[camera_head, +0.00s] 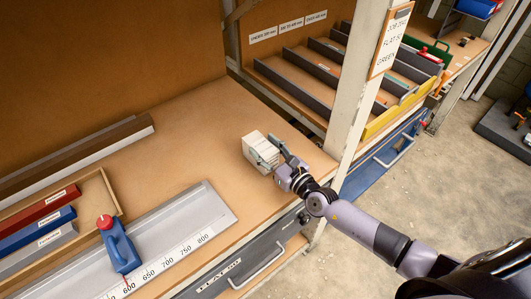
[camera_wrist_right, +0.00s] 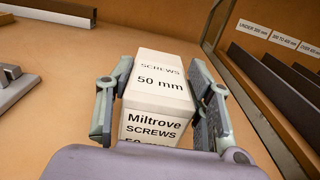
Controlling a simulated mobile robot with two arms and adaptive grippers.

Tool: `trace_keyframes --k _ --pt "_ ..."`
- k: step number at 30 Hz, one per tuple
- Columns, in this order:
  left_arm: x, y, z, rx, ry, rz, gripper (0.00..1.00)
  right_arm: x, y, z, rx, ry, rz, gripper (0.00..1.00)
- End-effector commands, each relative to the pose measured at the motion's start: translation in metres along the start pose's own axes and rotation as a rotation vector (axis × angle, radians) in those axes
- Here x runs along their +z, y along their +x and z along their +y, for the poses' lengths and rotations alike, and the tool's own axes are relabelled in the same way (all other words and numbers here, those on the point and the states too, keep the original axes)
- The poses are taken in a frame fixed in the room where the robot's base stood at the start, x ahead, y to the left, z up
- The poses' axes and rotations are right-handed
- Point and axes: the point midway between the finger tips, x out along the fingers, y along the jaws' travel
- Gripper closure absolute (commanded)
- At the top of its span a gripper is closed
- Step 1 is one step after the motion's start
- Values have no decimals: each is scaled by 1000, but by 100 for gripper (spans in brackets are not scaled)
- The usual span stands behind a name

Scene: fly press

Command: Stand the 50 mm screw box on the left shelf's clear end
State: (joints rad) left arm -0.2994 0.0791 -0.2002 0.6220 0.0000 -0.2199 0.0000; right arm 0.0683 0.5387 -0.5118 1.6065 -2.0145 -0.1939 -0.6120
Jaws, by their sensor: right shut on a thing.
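The white 50 mm screw box (camera_head: 254,147) is at the right end of the brown board surface (camera_head: 200,125) in the head view. My right gripper (camera_head: 275,155) is shut on it from the right. In the right wrist view the box (camera_wrist_right: 160,85) sits between the two fingers of the right gripper (camera_wrist_right: 160,110), with its "SCREWS 50 mm" and "Miltrove SCREWS" faces showing. The box looks upright. I cannot tell whether it touches the surface or hangs just above it. My left gripper is not in view.
A white post (camera_head: 362,85) with a sign stands right of the box, before a divided rack (camera_head: 300,75). A wooden tray (camera_head: 104,188) holds coloured bars.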

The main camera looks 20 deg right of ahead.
Motion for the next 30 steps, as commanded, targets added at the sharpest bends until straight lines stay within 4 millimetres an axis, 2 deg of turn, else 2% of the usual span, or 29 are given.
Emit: trace_keyframes --k 12,13,21,30 --pt "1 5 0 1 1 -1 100 -5 1 0 0 0 -5 97" --pt "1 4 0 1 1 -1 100 -5 0 0 0 0 -1 50" --pt "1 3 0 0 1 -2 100 -5 0 0 0 0 -1 32" --pt "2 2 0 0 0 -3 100 -4 0 0 0 0 -1 32"
